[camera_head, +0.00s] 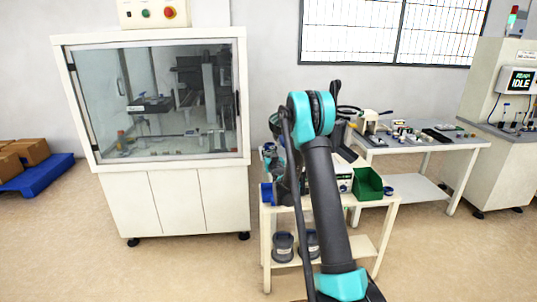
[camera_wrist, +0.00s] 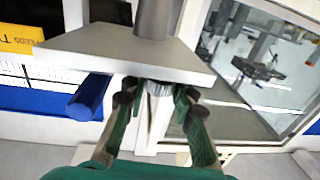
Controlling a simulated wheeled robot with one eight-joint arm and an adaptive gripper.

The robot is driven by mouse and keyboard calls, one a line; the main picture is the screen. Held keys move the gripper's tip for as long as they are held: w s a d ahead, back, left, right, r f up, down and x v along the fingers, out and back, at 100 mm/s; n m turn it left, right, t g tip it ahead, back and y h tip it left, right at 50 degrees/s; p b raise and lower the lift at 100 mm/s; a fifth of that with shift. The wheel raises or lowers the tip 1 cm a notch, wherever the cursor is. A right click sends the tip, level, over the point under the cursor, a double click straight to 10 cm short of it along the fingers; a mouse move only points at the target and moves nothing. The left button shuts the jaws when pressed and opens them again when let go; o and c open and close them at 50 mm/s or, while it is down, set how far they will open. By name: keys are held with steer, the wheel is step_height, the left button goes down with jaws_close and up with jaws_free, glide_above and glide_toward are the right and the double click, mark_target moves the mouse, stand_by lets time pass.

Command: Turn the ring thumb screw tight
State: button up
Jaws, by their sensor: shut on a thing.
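In the wrist view, my gripper (camera_wrist: 157,97) points up at the underside of a grey plate (camera_wrist: 110,50). Its dark fingertips stand on both sides of a small light-grey ribbed knob (camera_wrist: 158,89), which I take to be the ring thumb screw. The gripper is shut on it. The knob sits just below the plate's edge, and its upper end is hidden by the plate. A grey round post (camera_wrist: 155,18) rises above the plate. In the head view, my own arm covers the gripper and the screw, so neither can be made out there.
In the head view, a glass-fronted cabinet (camera_head: 172,165) stands left, a cart (camera_head: 383,215) with a green bin (camera_head: 368,184) behind my arm, and a workbench (camera_head: 465,146) right. Floor is clear at front left.

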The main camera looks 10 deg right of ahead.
steer(key=shift+a+h, duration=0.1)
steer(key=shift+h, duration=0.2)
jaws_close()
steer(key=m+h, duration=0.3)
steer(key=h, duration=0.2)
steer(key=shift+a+m, duration=0.1)
steer(key=shift+m, duration=0.2)
steer(key=m+g+h, duration=0.1)
steer(key=m+h, duration=0.1)
steer(key=h, duration=0.1)
steer(key=m+g+h, duration=0.2)
steer(key=h, duration=0.1)
steer(key=shift+m+h, duration=0.3)
steer(key=m+g+h, duration=0.4)
steer(key=g, duration=0.1)
steer(key=shift+h, duration=0.3)
steer(key=shift+d+m+g+h, duration=0.1)
steer(key=shift+m+g+h, duration=0.45)
steer(key=shift+m+g, duration=0.55)
steer(key=shift+d+m+g+h, duration=0.1)
steer(key=shift+m+g+h, duration=0.55)
steer(key=shift+g, duration=0.75)
steer(key=shift+m+g, duration=0.35)
steer(key=shift+g, duration=0.15)
steer(key=o, duration=1.1)
jaws_free()
steer(key=v, duration=0.8)
